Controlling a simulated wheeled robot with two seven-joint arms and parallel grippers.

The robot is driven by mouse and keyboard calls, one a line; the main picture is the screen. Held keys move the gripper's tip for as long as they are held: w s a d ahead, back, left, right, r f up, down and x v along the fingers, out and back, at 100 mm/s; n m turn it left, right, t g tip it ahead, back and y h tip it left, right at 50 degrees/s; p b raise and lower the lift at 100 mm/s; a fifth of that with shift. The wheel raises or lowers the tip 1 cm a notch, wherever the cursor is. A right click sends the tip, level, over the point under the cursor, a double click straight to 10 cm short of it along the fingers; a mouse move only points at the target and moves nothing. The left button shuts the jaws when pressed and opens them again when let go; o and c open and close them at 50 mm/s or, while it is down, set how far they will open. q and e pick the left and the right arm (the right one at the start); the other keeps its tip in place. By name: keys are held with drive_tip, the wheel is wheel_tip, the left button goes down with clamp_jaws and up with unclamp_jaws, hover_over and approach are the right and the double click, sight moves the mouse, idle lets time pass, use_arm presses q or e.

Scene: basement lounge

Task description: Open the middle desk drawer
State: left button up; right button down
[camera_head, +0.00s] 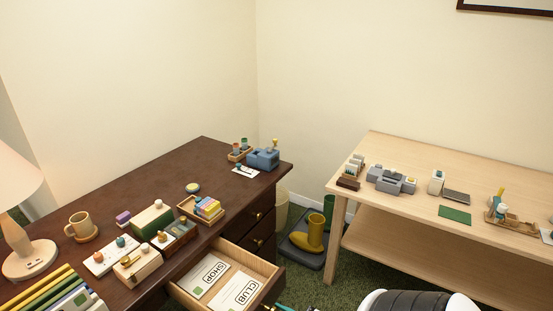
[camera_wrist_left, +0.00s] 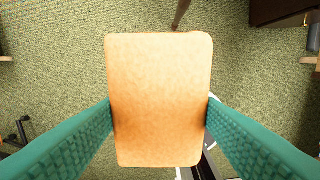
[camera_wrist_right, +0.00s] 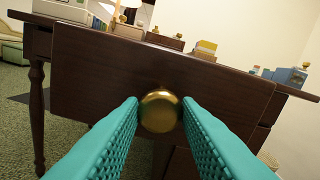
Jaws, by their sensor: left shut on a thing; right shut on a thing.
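The dark brown desk (camera_head: 110,215) has a wide drawer (camera_head: 272,270) pulled out, with a light wood inside. Two printed cards, reading SHOP (camera_head: 208,278) and CLUB (camera_head: 238,291), lie in it. In the right wrist view, the drawer's dark front (camera_wrist_right: 90,75) faces me with a round brass knob (camera_wrist_right: 159,111). My right gripper (camera_wrist_right: 160,112) has its teal fingers shut on either side of this knob. My left gripper (camera_wrist_left: 160,108) is shut on a flat orange block (camera_wrist_left: 160,100), held above the green carpet; it is outside the head view.
Other drawers with brass knobs (camera_head: 258,216) are closed at the desk's far end. A lamp (camera_head: 20,230), a mug (camera_head: 81,226) and small boxes crowd the desktop.

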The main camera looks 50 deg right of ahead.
drive_tip(key=c, duration=1.1)
unclamp_jaws()
drive_tip(key=shift+o, duration=0.2)
drive_tip(key=s, duration=1.2)
drive_tip(key=shift+d+b, duration=0.35)
drive_tip(key=shift+d, duration=0.1)
